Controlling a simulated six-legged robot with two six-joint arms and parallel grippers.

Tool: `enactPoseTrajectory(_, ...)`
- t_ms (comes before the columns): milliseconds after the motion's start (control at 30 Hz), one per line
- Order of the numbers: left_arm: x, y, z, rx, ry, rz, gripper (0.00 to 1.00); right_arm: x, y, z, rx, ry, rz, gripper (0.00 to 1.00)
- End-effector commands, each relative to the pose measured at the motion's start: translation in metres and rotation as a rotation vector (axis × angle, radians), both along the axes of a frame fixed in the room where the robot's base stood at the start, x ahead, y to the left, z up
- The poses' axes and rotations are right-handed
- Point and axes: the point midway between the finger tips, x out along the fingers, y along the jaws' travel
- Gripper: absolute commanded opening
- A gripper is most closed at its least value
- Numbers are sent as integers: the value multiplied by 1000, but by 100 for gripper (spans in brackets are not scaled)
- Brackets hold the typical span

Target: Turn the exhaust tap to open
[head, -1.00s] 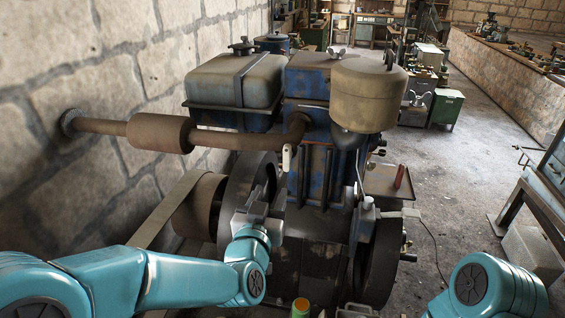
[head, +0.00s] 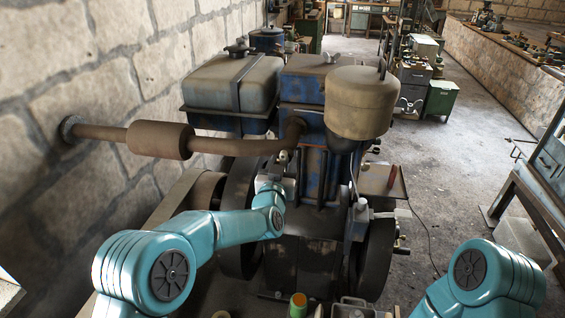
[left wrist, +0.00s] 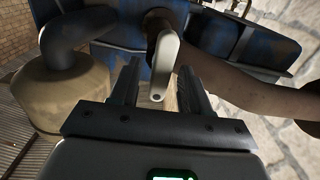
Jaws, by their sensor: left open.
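The exhaust tap shows as a pale lever (left wrist: 165,65) in the left wrist view, beside the brown exhaust pipe (left wrist: 255,95). In the head view only a small pale bit of the tap (head: 283,157) shows, just under the pipe's engine end. My left gripper (head: 274,172) is just below it. In the left wrist view the open jaws (left wrist: 160,76) stand on either side of the lever's near end, with gaps on both sides. I cannot tell how deep the lever is between them. My right gripper is not in view; only part of that arm shows.
The muffler (head: 160,139) and pipe run left to the stone wall (head: 55,60). The fuel tank (head: 233,82) and a beige canister (head: 358,102) sit high on the engine. A flywheel (head: 240,225) is below my left gripper. The floor (head: 440,180) at right is mostly clear.

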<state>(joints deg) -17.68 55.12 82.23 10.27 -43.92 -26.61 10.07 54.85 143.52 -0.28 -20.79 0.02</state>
Motion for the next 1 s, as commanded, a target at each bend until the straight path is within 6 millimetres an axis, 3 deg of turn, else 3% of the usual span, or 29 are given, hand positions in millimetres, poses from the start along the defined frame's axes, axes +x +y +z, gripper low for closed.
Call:
enactPoseTrajectory(167, 1, 1, 0, 0, -1, 0, 47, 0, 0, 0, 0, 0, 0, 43)
enactPoseTrajectory(300, 1, 1, 0, 0, -1, 0, 1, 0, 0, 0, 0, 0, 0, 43)
enactPoseTrajectory(667, 1, 0, -1, 24, -7, 0, 0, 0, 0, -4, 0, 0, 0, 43)
enactPoseTrajectory(1000, 1, -1, -2, 224, -48, -1, 0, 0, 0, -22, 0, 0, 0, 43)
